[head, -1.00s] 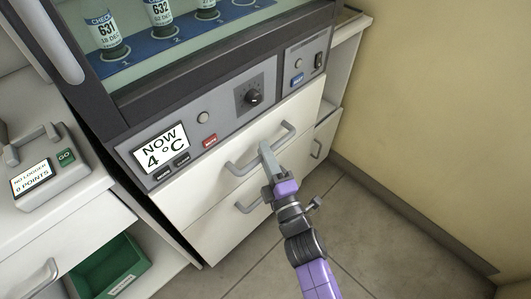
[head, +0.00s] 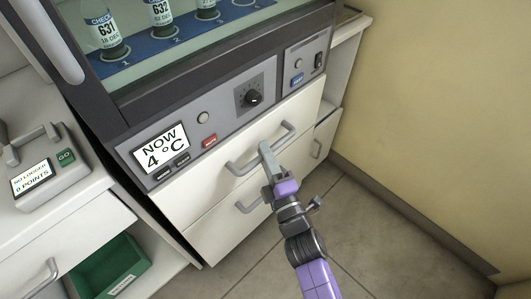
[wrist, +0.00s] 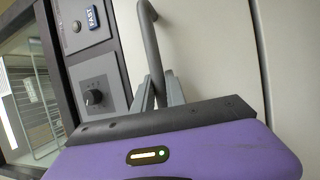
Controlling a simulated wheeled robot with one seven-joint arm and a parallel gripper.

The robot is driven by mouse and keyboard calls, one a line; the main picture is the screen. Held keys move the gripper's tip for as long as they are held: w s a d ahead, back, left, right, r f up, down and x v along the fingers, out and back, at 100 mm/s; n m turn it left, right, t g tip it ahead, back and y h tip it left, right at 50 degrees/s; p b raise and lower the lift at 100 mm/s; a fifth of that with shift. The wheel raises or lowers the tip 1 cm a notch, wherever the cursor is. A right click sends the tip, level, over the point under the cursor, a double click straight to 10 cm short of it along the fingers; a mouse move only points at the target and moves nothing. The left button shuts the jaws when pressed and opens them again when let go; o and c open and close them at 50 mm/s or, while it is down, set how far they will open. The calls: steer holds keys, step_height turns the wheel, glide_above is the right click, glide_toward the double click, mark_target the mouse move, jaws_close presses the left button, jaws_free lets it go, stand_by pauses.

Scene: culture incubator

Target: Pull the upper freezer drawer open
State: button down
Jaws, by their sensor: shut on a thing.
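The upper freezer drawer (head: 208,178) is a white front below the grey control panel, and it looks closed. Its grey bar handle (head: 283,132) runs across the front. My gripper (head: 264,149) is shut on the middle of this handle. In the wrist view the handle (wrist: 149,42) passes between the two fingers of my gripper (wrist: 157,94), against the pale drawer front (wrist: 210,50). The fingers hide the gripped part of the bar.
A lower drawer (head: 215,232) with its own handle (head: 247,206) sits just below. The control panel (head: 222,112) has a display and knob. A bench with a logger box (head: 50,170) and an open green drawer (head: 112,268) stand left. Floor in front is clear; a wall (head: 430,120) stands right.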

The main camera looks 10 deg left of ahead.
steer(key=shift+d, duration=0.1)
steer(key=s+d+p, duration=0.7)
steer(key=s+d, duration=0.8)
steer(key=d, duration=0.5)
steer(key=shift+s, duration=0.35)
steer(key=shift+f, duration=0.1)
steer(key=c, duration=1.4)
jaws_free()
steer(key=shift+o, duration=0.2)
